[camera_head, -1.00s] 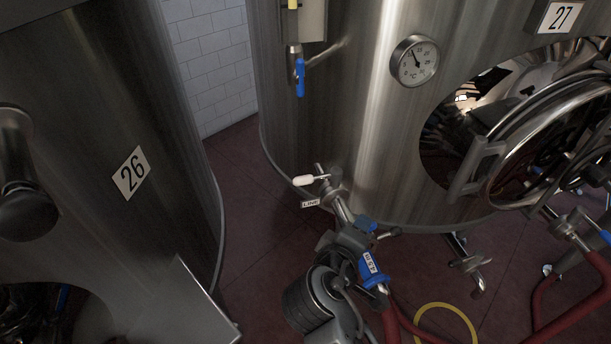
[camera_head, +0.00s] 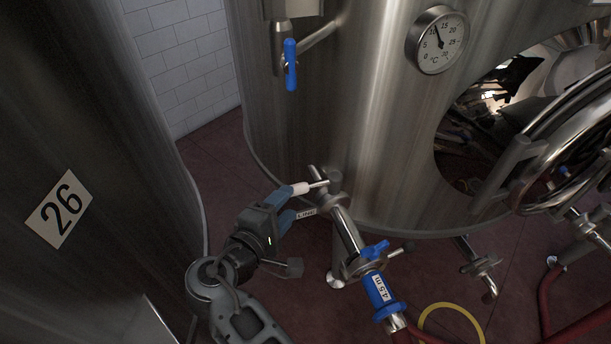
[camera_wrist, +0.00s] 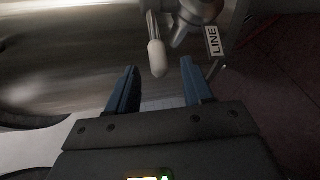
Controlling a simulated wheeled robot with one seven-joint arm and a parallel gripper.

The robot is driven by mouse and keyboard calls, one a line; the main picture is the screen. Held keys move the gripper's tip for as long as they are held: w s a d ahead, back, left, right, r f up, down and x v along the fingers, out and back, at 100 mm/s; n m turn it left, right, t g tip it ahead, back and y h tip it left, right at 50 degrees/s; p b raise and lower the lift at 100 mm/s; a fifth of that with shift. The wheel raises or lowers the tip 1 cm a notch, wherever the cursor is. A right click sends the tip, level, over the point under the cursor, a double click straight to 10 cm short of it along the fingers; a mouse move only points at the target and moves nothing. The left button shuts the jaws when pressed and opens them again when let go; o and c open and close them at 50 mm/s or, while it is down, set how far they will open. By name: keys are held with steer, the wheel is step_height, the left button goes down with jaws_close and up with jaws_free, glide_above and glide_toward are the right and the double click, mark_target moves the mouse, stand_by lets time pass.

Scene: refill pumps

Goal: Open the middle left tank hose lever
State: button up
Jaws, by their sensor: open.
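The lever with a white grip (camera_head: 300,188) sits on the valve where a steel pipe leaves the bottom of the large tank (camera_head: 385,120). In the wrist view the white grip (camera_wrist: 157,58) points towards my gripper and lies between the lines of its two blue fingers, at about their tips. My gripper (camera_head: 291,203) is open beside the lever, left of the valve. Whether a finger touches the grip cannot be told. A LINE tag (camera_wrist: 213,40) hangs right of the lever. A blue hose coupling (camera_head: 380,290) joins the pipe's lower end.
Tank 26 (camera_head: 90,120) stands close on the left of my arm. A blue-handled valve (camera_head: 290,65) is higher on the large tank. A thermometer (camera_head: 437,40) and an open round hatch (camera_head: 560,130) are to the right. A yellow ring (camera_head: 450,312) lies on the red floor.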

mark_target(299, 185)
steer(key=x, duration=0.5)
steer(key=a+x, duration=0.1)
steer(key=x, duration=0.2)
steer(key=shift+w, duration=0.3)
jaws_close()
steer(key=shift+d, duration=0.1)
